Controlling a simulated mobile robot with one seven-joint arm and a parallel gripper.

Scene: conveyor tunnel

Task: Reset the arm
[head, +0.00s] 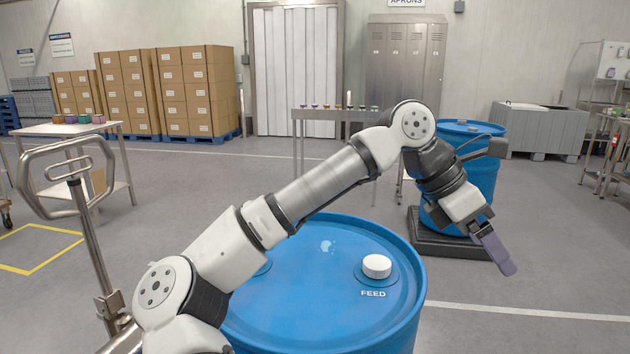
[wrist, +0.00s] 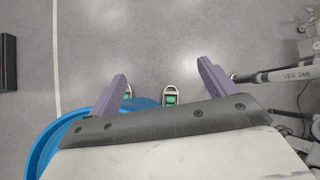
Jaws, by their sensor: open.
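My gripper (head: 498,252) hangs at the end of my arm in the head view, to the right of the near blue drum and clear of it. It points downward and slightly right. In the wrist view my gripper (wrist: 166,84) shows two purple fingers spread wide apart with nothing held between them. Grey floor lies beyond the fingertips. My arm reaches across the front of the near blue drum (head: 300,300) and bends at the elbow above it. The arm hides part of the drum's lid.
A white cap (head: 377,266) marked FEED sits on the near drum. A second blue drum (head: 484,180) stands on a dark platform (head: 455,247) behind my gripper. A metal-handled cart (head: 85,225) is at left. Open floor lies right of my gripper.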

